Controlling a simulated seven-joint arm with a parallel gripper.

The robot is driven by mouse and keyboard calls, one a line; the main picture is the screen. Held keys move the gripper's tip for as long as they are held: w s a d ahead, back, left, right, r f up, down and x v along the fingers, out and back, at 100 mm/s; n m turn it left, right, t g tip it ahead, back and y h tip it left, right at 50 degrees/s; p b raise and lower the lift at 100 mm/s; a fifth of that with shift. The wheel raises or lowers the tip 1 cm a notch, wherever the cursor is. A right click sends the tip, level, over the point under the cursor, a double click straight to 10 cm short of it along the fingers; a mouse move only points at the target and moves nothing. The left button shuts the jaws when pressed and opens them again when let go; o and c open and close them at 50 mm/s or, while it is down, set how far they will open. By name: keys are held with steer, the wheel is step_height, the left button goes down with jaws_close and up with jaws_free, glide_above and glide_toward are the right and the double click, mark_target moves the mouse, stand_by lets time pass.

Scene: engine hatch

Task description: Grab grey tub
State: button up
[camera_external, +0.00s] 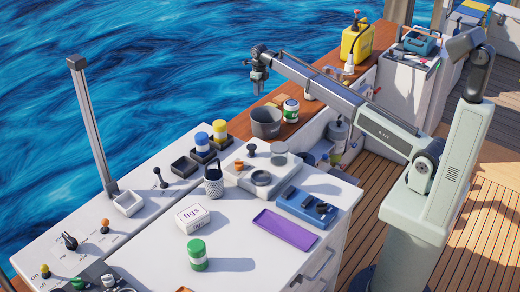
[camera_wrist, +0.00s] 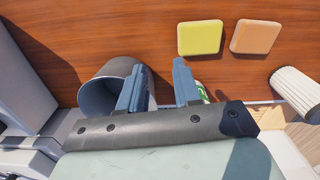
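The grey tub (camera_external: 266,123) stands upright on the wooden ledge in the external view. In the wrist view the tub (camera_wrist: 97,97) is at the left, its open mouth showing and its right side partly hidden by one finger. My gripper (camera_external: 258,91) is above and slightly left of the tub in the external view, apart from it. In the wrist view my gripper (camera_wrist: 160,82) has its two fingers spread with bare wood between them, so it is open and empty.
A white jar with a green label (camera_external: 291,110) stands right beside the tub. In the wrist view a yellow pad (camera_wrist: 200,38) and an orange pad (camera_wrist: 255,37) lie on the wood, with a ribbed white object (camera_wrist: 298,92) at the right. A yellow canister (camera_external: 356,42) stands farther back.

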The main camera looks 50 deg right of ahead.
steer(key=s+a+r+n, duration=0.3)
steer(key=s+a, duration=1.1)
steer(key=s+f+n, duration=0.1)
steer(key=f+n, duration=0.1)
steer(key=f, duration=0.1)
steer(key=s+f+n, duration=0.1)
steer(key=f, duration=0.2)
steer(key=d+f+n, duration=0.1)
steer(key=f+n, duration=0.1)
steer(key=f, duration=0.1)
steer(key=shift+s+n+t+h, duration=0.3)
steer(key=shift+s, duration=0.1)
glide_above(269, 139)
steer(key=shift+s+f, duration=0.15)
steer(key=shift+f, duration=2.5)
